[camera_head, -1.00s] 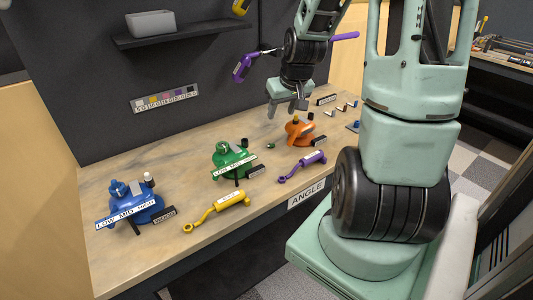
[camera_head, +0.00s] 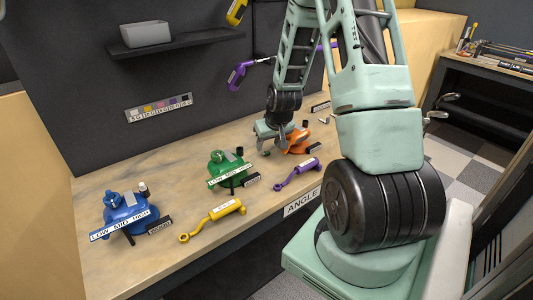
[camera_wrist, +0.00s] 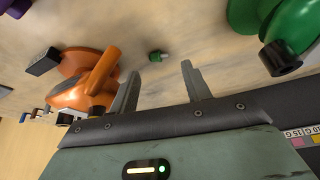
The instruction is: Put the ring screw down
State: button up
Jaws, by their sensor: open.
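A small green piece with a pale end, which looks like the ring screw, lies on the wooden bench (camera_head: 100,255); it shows in the wrist view (camera_wrist: 158,56) and, very small, in the head view (camera_head: 266,153). I cannot make out a ring on it. My gripper (camera_wrist: 161,70) is open and empty, its two fingers spread. In the wrist view the piece lies in line with the gap between the fingertips, just past them and apart from both. In the head view my gripper (camera_head: 272,140) is low over the bench between the green and orange devices.
The orange device (camera_wrist: 82,80) is close beside my gripper in the wrist view. The green device (camera_head: 228,170) stands on its other side. A blue device (camera_head: 125,212), a yellow tool (camera_head: 213,218) and a purple tool (camera_head: 297,172) are also on the bench. The front left bench is clear.

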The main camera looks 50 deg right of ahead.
aim_at(267, 154)
jog(key=shift+d+p+x, duration=0.2)
jog(key=shift+p+x, duration=0.4)
jog(key=shift+x, duration=1.65)
jog(key=c, duration=1)
jog(key=shift+r, duration=0.15)
